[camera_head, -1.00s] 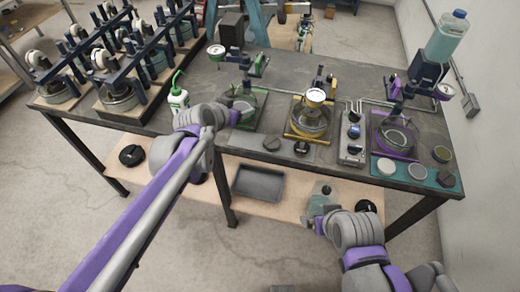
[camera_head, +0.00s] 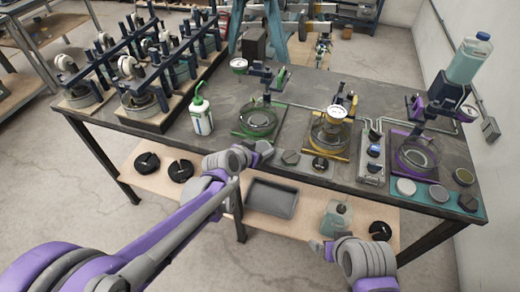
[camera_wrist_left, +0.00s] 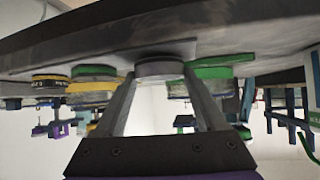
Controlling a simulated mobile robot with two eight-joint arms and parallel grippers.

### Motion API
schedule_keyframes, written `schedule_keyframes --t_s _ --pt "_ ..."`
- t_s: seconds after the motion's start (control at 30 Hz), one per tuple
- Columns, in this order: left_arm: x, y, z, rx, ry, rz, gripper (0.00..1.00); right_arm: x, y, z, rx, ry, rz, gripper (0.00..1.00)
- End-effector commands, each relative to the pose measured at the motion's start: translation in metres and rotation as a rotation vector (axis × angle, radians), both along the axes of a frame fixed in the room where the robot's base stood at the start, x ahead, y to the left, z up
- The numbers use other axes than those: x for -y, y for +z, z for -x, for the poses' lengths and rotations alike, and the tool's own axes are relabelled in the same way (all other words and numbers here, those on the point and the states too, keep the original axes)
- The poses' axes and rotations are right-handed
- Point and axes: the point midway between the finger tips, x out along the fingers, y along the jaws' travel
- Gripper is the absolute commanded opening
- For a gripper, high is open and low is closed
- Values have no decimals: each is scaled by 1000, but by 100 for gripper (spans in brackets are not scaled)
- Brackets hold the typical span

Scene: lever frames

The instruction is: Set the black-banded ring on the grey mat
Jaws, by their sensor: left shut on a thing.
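My left gripper (camera_head: 264,149) is at the table's front edge, left of two small round pieces. In the left wrist view, which is upside down, the gripper (camera_wrist_left: 158,78) is shut on a dark grey round piece (camera_wrist_left: 160,68). Its fingers press on its two sides. I cannot tell for certain that this is the black-banded ring. A flat grey slab that looks like the grey mat (camera_wrist_left: 115,61) lies against the tabletop beside it. The held piece is close to the slab; I cannot tell if they touch. My right gripper (camera_head: 320,247) is low in front of the table; its fingers are unclear.
A grey round piece (camera_head: 291,157) and a black-topped one (camera_head: 320,163) stand near the front edge. Behind are the green station (camera_head: 258,122) and yellow station (camera_head: 329,133). A green-capped bottle (camera_head: 201,115) stands left. A teal mat (camera_head: 425,201) with several discs lies right.

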Motion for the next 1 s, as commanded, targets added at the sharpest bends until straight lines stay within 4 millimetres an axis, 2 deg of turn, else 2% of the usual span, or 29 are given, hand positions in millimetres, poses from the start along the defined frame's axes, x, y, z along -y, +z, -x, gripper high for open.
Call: schedule_keyframes --t_s 0.4,0.43,0.57,0.87,1.0 --pt "0 -8 0 0 1 1 5 0 -4 1 -2 0 0 97" --pt "0 -7 0 0 0 0 76 0 -4 1 -2 0 0 97" --pt "0 -6 0 0 0 0 99 0 -3 1 -2 0 0 97" --pt "0 -3 0 1 1 0 100 0 0 0 0 0 0 97" --pt "-6 5 9 0 1 0 100 0 1 0 0 0 0 97"
